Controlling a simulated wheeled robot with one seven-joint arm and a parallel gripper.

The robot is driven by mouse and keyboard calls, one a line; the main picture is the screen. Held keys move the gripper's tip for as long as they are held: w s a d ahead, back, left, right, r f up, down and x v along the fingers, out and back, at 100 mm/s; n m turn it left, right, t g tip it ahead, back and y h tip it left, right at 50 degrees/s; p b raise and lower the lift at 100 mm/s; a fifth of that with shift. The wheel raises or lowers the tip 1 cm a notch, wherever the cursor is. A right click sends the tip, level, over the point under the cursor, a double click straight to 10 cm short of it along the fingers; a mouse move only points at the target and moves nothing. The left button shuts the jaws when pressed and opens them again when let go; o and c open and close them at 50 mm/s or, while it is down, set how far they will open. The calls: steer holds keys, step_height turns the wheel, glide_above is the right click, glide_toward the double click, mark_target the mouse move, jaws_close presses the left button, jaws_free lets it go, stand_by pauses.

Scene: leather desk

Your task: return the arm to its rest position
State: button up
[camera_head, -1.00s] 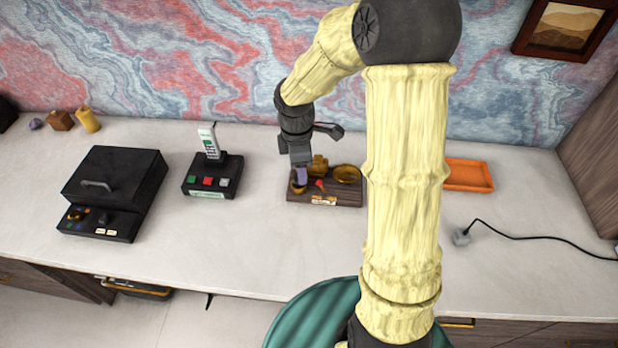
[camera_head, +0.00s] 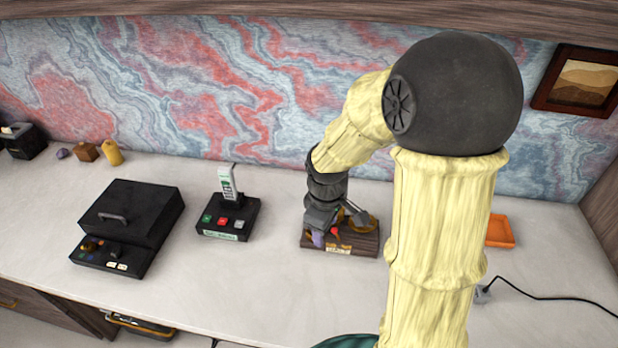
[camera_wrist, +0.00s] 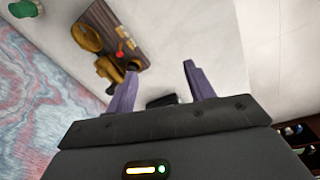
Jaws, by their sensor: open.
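My gripper (camera_wrist: 160,88) is open, with two purple fingers spread apart and nothing between them in the wrist view. In the head view my gripper (camera_head: 317,236) is small and partly hidden, over the left end of a wooden board (camera_head: 366,247). My arm is bent, with its large dark elbow high at the right. The wooden board (camera_wrist: 120,30) also shows in the wrist view, with a red-tipped piece and brass-coloured parts on it, beyond the left finger. I cannot tell whether the fingers touch anything on the board.
A black box with a handle (camera_head: 130,215) and a phone on a black base (camera_head: 228,218) stand to the left. An orange tray (camera_head: 501,231) and a black cable (camera_head: 540,297) lie right. A framed picture (camera_head: 577,82) hangs on the wall. The desk's front left is clear.

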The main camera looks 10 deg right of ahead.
steer(key=shift+s, duration=0.1)
steer(key=s+d+r+m+t, duration=0.1)
steer(key=s+m, duration=0.6)
steer(key=m, duration=0.2)
steer(key=shift+s+r+m, duration=0.2)
steer(key=shift+r+m, duration=0.2)
